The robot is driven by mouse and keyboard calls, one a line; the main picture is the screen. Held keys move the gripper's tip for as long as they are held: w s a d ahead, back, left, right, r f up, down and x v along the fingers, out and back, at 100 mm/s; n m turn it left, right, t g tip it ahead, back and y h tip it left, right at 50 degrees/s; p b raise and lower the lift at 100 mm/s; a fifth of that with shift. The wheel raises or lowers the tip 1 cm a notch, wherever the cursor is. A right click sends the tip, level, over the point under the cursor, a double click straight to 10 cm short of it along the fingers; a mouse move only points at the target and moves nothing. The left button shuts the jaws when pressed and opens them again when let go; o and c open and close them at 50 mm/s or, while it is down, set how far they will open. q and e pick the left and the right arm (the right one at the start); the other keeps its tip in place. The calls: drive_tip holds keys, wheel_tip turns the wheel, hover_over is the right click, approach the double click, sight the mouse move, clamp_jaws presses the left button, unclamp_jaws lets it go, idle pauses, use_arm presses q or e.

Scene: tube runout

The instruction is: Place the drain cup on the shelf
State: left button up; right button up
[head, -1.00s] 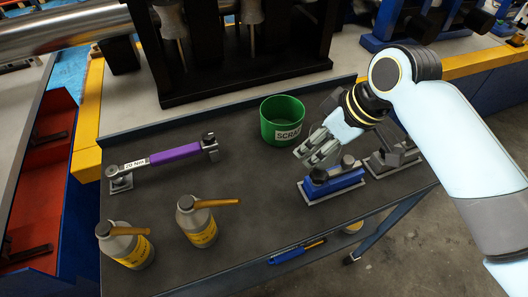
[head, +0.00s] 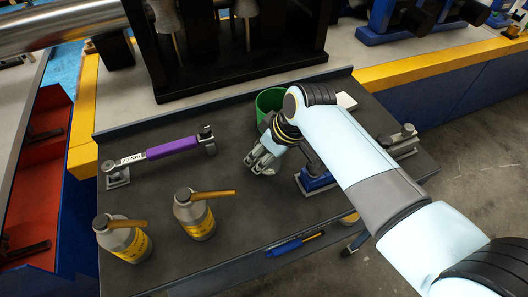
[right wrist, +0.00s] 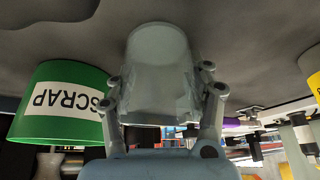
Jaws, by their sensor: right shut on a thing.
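My right gripper (head: 262,163) is over the dark cart top, in front of the green scrap bin. In the right wrist view, its fingers (right wrist: 163,100) are shut around a translucent grey cup (right wrist: 158,70), which I take for the drain cup. The cup lies between the two fingers, against a dark grey surface. I cannot tell whether it touches that surface. In the head view the cup cannot be made out clearly at the fingers. No shelf can be clearly identified. My left gripper is not in view.
The green bin (head: 266,98) is partly behind my arm; its SCRAP label shows in the wrist view (right wrist: 62,100). A blue holder (head: 313,181) sits right of my gripper.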

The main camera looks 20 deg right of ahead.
drive_tip(key=o, duration=1.2)
drive_tip(key=shift+f, duration=0.1)
drive_tip(key=shift+c, duration=0.2)
